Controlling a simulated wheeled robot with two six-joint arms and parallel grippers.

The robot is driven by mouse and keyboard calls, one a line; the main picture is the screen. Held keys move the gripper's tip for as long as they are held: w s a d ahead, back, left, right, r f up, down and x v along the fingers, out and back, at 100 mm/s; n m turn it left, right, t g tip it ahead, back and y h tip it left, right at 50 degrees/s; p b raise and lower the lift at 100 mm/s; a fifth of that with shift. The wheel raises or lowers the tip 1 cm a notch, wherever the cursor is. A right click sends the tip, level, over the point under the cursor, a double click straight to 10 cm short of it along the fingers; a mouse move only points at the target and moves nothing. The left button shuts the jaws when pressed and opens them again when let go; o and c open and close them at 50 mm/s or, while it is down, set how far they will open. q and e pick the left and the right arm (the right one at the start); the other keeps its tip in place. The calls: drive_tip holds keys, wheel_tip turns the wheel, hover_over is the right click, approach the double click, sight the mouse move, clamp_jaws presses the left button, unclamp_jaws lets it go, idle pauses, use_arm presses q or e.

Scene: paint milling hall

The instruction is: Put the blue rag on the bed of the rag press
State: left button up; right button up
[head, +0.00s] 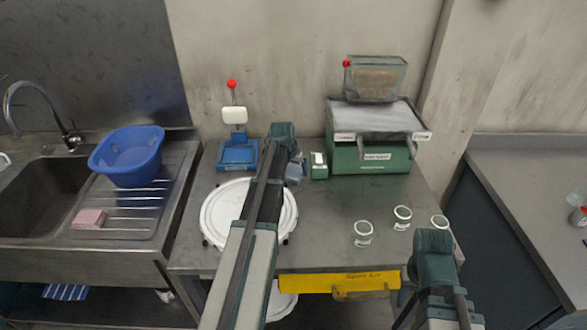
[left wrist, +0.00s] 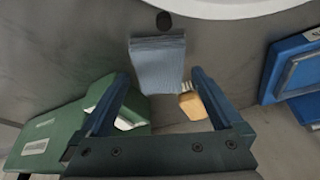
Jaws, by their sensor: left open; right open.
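The blue rag (head: 294,174) is a small folded grey-blue cloth on the steel table, partly hidden by my left arm in the head view. In the left wrist view, the rag (left wrist: 158,62) lies just beyond and between the fingertips. My left gripper (left wrist: 161,80) is open, with a finger on each side of the rag's near end; I cannot tell if they touch it. The rag press (head: 238,153) has a blue base, a white pad and a red-knobbed lever; its blue base shows at right in the left wrist view (left wrist: 290,68). My right gripper (head: 433,243) is open at the front right.
A green box (head: 319,167) stands close right of the rag. A round white lid (head: 222,212) lies in front of the press. A large green machine (head: 370,155) stands behind right. Three small jars (head: 363,234) stand near my right gripper. A sink with a blue basin (head: 128,155) is left.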

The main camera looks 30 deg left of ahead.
use_arm(q)
drive_tip(key=p+v, duration=0.9)
drive_tip(key=v, duration=0.2)
drive_tip(key=shift+d, duration=0.15)
drive_tip(key=s+d+m+g, duration=0.1)
drive_tip(key=s+d, duration=0.2)
drive_tip(key=d, duration=0.5)
drive_tip(key=s+d+f+m+g, duration=0.1)
drive_tip(key=s+d, duration=0.2)
drive_tip(key=d, duration=0.5)
drive_tip(key=s+d+m+g, duration=0.1)
drive_tip(key=s+d, duration=0.2)
drive_tip(key=d, duration=0.5)
drive_tip(key=s+d+m+g, duration=0.1)
drive_tip(key=s+d+m, duration=0.1)
drive_tip(key=s+d, duration=0.9)
drive_tip(key=s, duration=0.2)
drive_tip(key=shift+s+d+f+m+g+y, duration=0.25)
drive_tip(key=shift+s+d+m+g+y, duration=0.05)
drive_tip(key=shift+d+g+y, duration=0.1)
